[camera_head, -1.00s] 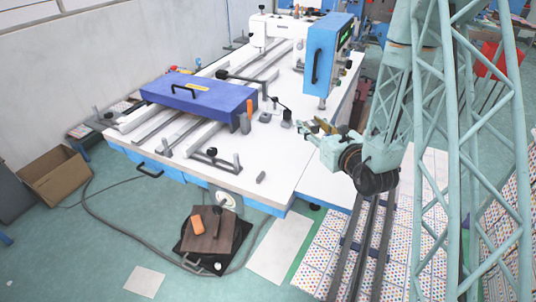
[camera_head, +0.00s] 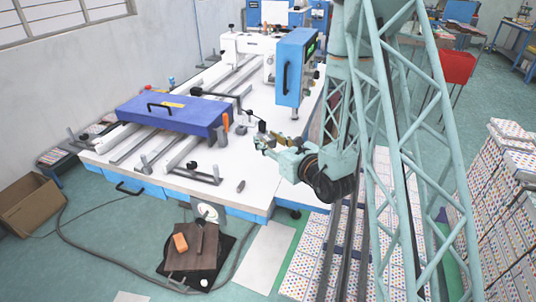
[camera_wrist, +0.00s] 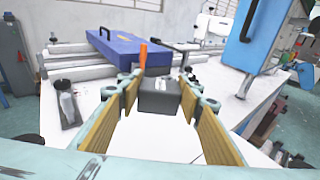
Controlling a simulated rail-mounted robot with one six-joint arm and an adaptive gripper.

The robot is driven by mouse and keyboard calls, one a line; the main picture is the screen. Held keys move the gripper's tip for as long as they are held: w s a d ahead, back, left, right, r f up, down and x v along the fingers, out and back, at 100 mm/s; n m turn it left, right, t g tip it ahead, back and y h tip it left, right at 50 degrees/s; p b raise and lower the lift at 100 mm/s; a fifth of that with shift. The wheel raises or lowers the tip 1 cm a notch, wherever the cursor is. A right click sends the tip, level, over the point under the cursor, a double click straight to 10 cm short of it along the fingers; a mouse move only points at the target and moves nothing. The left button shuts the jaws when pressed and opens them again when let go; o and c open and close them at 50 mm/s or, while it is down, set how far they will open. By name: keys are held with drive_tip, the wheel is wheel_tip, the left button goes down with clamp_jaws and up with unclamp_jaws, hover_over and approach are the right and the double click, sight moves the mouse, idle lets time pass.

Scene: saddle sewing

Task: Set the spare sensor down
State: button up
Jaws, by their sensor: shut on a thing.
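The spare sensor, as far as I can tell, is a dark grey block (camera_wrist: 160,97) with a small light part on top. In the wrist view it sits between the fingertips of my gripper (camera_wrist: 160,84), which are shut on it. The head view shows my gripper (camera_head: 263,138) over the right part of the white machine table (camera_head: 262,172), with the sensor small and dark at its tips. I cannot tell whether the sensor's underside touches the table. Its lower sides are partly hidden by the fingers.
A blue-purple cover (camera_head: 172,113) with a black handle lies across rails to the left. An upright orange handle (camera_head: 225,122) and a black lever stand close to my gripper. A blue machine head (camera_head: 295,68) rises behind.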

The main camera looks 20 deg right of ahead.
drive_tip(key=shift+w+d, duration=0.1)
drive_tip(key=shift+w, duration=0.4)
drive_tip(key=w+d+f+n+g+y+p, duration=0.2)
drive_tip(key=w+d+n+g+y+p, duration=0.15)
drive_tip(key=w+d+n+y, duration=0.35)
drive_tip(key=d+f+g, duration=0.1)
drive_tip(key=d, duration=0.1)
drive_tip(key=d+f+y, duration=0.1)
drive_tip(key=d, duration=0.2)
drive_tip(key=d+f+g, duration=0.1)
drive_tip(key=d+f, duration=0.1)
drive_tip(key=d, duration=0.1)
drive_tip(key=shift+w+n+g+p, duration=0.1)
drive_tip(key=shift+n+g+p, duration=0.2)
drive_tip(key=shift+g+p, duration=0.1)
drive_tip(key=shift+d+f+y, duration=0.2)
drive_tip(key=shift+f+y, duration=0.05)
drive_tip(key=shift+y, duration=0.05)
drive_tip(key=shift+a, duration=0.15)
drive_tip(key=s+a, duration=0.1)
drive_tip(key=a, duration=0.3)
drive_tip(key=s+a+f, duration=0.1)
drive_tip(key=a, duration=0.4)
drive_tip(key=s+a+b, duration=0.1)
drive_tip(key=a, duration=0.4)
drive_tip(key=shift+s+f, duration=0.15)
drive_tip(key=shift+s, duration=0.05)
